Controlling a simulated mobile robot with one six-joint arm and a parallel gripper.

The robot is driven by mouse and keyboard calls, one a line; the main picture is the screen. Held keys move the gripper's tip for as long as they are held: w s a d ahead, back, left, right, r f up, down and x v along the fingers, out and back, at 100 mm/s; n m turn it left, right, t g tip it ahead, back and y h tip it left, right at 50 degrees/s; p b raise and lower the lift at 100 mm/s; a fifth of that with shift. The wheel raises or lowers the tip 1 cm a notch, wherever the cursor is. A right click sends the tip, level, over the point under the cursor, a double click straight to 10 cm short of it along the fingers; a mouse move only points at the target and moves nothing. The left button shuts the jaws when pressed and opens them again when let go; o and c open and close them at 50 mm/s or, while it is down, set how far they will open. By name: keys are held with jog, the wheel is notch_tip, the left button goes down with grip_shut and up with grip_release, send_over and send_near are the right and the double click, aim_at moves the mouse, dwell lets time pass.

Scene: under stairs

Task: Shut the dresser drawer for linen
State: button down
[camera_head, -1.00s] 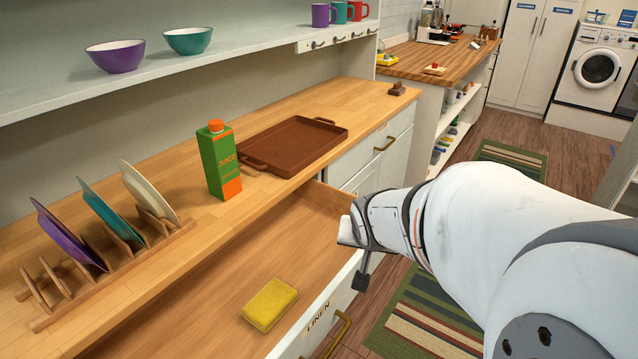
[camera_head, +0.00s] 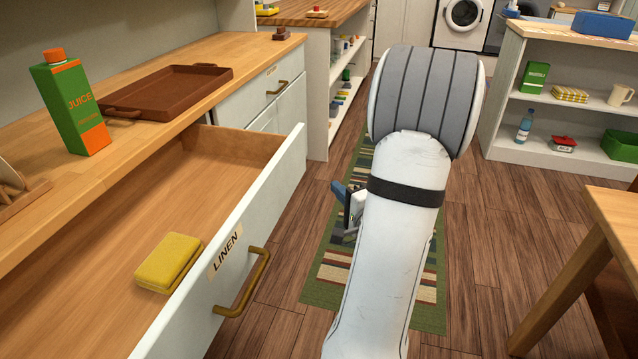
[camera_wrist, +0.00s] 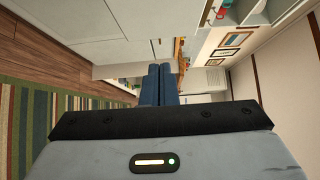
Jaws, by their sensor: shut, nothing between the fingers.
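The linen drawer (camera_head: 243,222) is pulled out of the white dresser in the head view, with a LINEN label (camera_head: 226,252) and a brass handle (camera_head: 247,285) on its front. A yellow sponge (camera_head: 168,262) lies inside the drawer, near the front panel. My gripper (camera_head: 340,190) is partly hidden behind my arm, to the right of the drawer front and apart from it. In the wrist view my gripper's blue fingers (camera_wrist: 159,85) are together with nothing between them.
A juice carton (camera_head: 70,103) and a brown tray (camera_head: 165,92) stand on the dresser top. A striped rug (camera_head: 325,265) lies on the floor beside the drawer. A wooden table (camera_head: 612,215) is at the right, and white shelves (camera_head: 560,100) stand behind it.

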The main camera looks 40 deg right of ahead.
jog(key=b, duration=0.2)
send_near(298, 161)
jog(key=w+d, duration=0.2)
jog(key=d, duration=0.1)
jog(key=w+a, duration=0.1)
jog(key=w+b, duration=0.1)
jog(key=shift+w+a, duration=0.35)
jog(key=shift+w, duration=0.05)
jog(key=shift+w+a+r, duration=0.15)
jog(key=shift+w+a, duration=0.1)
jog(key=shift+w, duration=0.25)
